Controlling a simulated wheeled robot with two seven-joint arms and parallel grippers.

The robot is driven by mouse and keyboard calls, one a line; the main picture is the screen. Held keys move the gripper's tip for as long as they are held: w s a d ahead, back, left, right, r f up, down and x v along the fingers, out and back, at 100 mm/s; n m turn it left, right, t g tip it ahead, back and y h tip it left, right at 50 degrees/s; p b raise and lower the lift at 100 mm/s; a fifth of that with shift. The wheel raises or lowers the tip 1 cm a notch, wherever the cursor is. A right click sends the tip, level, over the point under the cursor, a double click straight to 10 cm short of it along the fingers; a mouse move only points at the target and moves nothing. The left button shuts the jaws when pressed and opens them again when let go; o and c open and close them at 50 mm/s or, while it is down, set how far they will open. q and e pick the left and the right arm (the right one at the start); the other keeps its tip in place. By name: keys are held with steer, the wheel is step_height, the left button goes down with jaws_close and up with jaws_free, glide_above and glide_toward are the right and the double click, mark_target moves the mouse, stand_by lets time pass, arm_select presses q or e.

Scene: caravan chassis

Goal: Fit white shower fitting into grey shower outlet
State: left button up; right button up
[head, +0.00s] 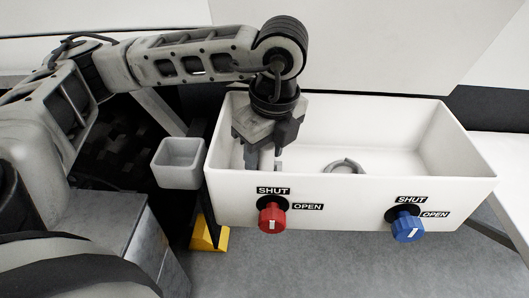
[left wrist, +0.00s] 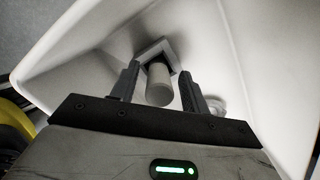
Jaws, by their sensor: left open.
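My left gripper (head: 264,158) points down inside the left end of the white box. Its two fingers are open, one on each side of a white cylinder, which looks like the shower fitting (left wrist: 160,88). I see gaps between fingers and cylinder in the left wrist view. The cylinder's far end meets a grey square-edged piece (left wrist: 152,49), perhaps the shower outlet; I cannot tell how deep it sits. In the head view the gripper mostly hides both. My right gripper is not in view.
The white box (head: 470,183) has high walls around the gripper. A grey ring-shaped part (head: 345,166) lies inside, to the gripper's right. A red knob (head: 271,218) and a blue knob (head: 408,228) stick out in front. A small grey bin (head: 179,164) hangs at left.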

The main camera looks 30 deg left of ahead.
arm_select(q)
step_height(320, 180, up, 11)
steer(key=d+p, duration=0.1)
steer(key=shift+s+d, duration=0.2)
steer(key=shift+d, duration=0.15)
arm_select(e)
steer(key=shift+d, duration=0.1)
